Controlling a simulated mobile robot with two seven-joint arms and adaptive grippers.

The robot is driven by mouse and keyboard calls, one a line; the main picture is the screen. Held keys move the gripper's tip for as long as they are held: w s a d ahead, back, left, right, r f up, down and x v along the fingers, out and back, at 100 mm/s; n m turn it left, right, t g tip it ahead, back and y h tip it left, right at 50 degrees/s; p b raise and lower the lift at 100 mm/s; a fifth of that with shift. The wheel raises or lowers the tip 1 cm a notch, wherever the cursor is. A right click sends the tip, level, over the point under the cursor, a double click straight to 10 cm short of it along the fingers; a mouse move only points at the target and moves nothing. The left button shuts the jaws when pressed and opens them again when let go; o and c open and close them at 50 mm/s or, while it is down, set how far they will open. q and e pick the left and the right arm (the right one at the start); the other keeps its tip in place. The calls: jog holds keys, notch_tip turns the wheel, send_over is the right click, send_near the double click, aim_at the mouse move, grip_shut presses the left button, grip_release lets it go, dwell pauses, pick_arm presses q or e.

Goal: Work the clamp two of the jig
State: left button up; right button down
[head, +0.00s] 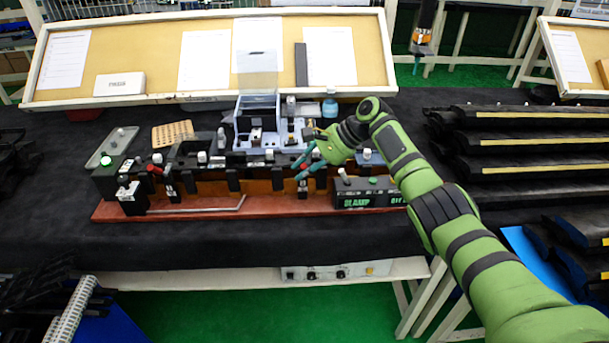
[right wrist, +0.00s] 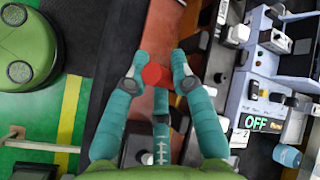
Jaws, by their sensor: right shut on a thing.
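The jig (head: 270,207) is a long red-brown base with a row of black clamps and fixtures along it. My right gripper (head: 308,164) reaches in from the right, over the middle-right of the jig. Its teal fingers are closed around the red-tipped clamp handle (right wrist: 153,76), which shows between the fingertips in the right wrist view. Another red-tipped clamp (head: 156,169) stands near the left end of the jig, apart from my gripper. I cannot read a number on either clamp. My left gripper is out of view.
A black box with green lettering (head: 356,201) sits at the jig's right end. Long black trim parts (head: 520,142) lie at right. The dark tabletop (head: 230,240) in front is clear.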

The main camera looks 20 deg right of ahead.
jog(key=shift+w+r+b, duration=0.15)
jog(key=shift+b, duration=0.15)
jog(key=shift+w+r+g, duration=0.1)
jog(key=shift+g, duration=0.2)
dwell(0.3)
jog(key=c, duration=1)
grip_release()
jog(key=shift+w, duration=0.1)
jog(key=shift+d, duration=0.15)
jog(key=v, duration=1.2)
jog(key=shift+w, duration=0.1)
